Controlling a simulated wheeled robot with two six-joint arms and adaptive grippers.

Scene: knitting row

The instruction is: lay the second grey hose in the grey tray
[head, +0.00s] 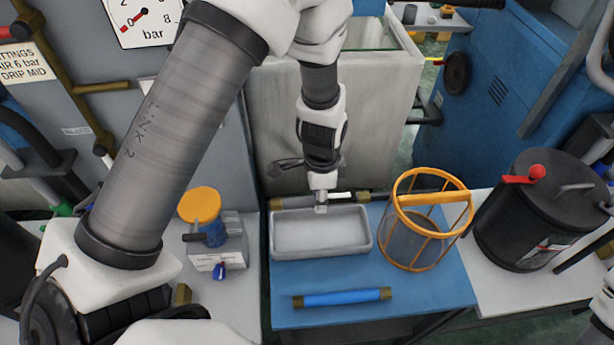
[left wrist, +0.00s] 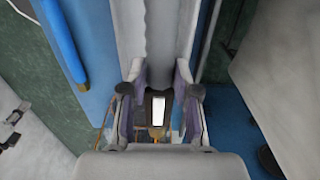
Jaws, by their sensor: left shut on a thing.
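The grey tray (head: 362,246) stands on the blue table, and no hose shows clearly inside it. A grey hose with brass-coloured ends (head: 278,203) runs left to right along the tray's back rim. My left gripper (head: 320,206) points down at that rim and is shut on the grey hose. The left wrist view shows the left gripper (left wrist: 160,112) close up around it; whether the hose touches the tray is unclear. A second grey hose cannot be told apart. My right gripper is outside the views.
A blue hose with brass ends (head: 342,299) lies in front of the tray. An orange-framed basket (head: 468,207) stands right of it. A black canister (head: 520,225) is further right. A small device with a yellow top (head: 200,204) stands left. Bare blue table (head: 430,288) shows at front right.

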